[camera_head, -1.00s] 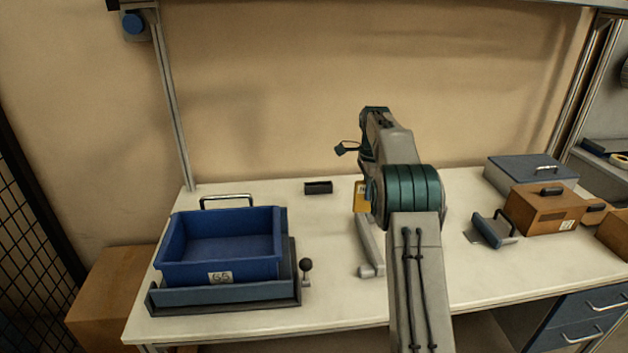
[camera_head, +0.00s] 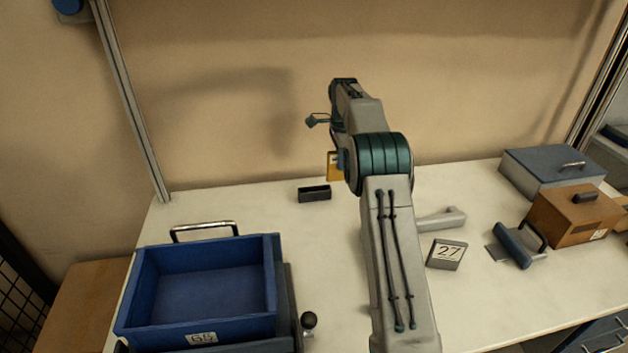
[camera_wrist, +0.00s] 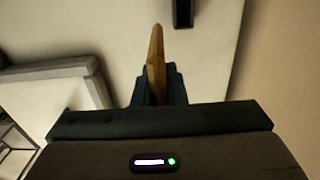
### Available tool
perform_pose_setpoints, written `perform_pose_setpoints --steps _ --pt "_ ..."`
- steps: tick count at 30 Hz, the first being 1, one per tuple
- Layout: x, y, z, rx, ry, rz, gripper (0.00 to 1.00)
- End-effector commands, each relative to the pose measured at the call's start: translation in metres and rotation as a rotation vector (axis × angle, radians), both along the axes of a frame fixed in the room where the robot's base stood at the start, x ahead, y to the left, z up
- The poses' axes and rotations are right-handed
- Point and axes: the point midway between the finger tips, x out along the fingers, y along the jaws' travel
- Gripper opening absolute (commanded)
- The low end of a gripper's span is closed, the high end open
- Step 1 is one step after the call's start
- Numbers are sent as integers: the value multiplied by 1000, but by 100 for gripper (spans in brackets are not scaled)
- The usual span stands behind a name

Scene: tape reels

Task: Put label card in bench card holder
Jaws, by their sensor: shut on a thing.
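The label card (camera_head: 334,166) is yellow-orange and hangs upright below the end of my arm, partly hidden by it in the head view. My gripper (camera_wrist: 157,84) is shut on the card (camera_wrist: 156,58), which shows nearly edge-on between the fingers in the wrist view. A small black open-topped box (camera_head: 314,194), which looks like the bench card holder, stands on the bench just left of and below the card in the head view. It appears empty. A dark piece at the top of the wrist view (camera_wrist: 183,12) seems to be the same holder, apart from the card.
A blue bin (camera_head: 200,283) stands at the front left, with a black-knobbed lever (camera_head: 309,321) beside it. A brown box (camera_head: 575,217) and a grey lidded box (camera_head: 550,168) stand at the right. The bench around the holder is clear.

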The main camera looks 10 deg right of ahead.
Motion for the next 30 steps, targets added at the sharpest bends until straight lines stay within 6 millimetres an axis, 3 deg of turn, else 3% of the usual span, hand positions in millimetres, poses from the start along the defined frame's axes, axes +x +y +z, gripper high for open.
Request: perform_pose_setpoints --steps 4,12,17,25,30 --pt "18 30 -18 1 3 3 0" --pt "38 62 -43 0 1 -1 0" --pt "42 67 -49 0 0 -4 0" --pt "41 68 -82 1 3 -4 0" --pt "41 68 -89 0 1 -3 0"
